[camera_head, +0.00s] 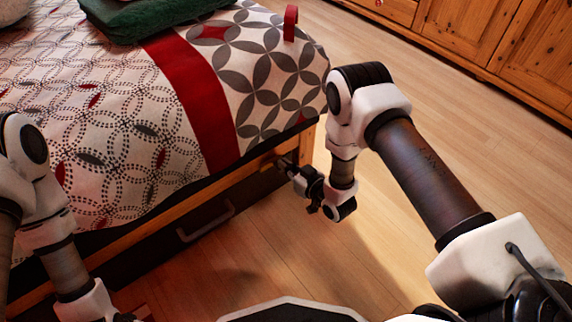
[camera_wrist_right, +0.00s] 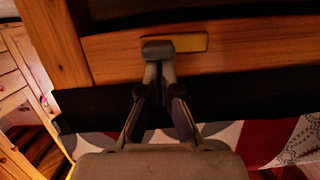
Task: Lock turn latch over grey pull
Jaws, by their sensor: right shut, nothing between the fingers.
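The latch (camera_wrist_right: 193,43) shows in the right wrist view as a flat brass-coloured bar lying along the bed's wooden rail. My right gripper (camera_wrist_right: 158,52) is shut and empty, with its fingertips in front of the bar's left part. I cannot tell whether they touch it. In the head view my right gripper (camera_head: 284,163) is at the rail near the bed's corner, and the latch is too small to make out clearly. The grey pull (camera_head: 207,222) is on the dark drawer front below the rail. My left arm is at the lower left, its fingers out of view.
The bed (camera_head: 100,110) with a patterned cover fills the left and middle. A folded green blanket (camera_head: 140,20) lies on it. Wooden cabinets (camera_head: 470,30) stand at the back right. The wooden floor (camera_head: 330,260) is clear around the bed's corner.

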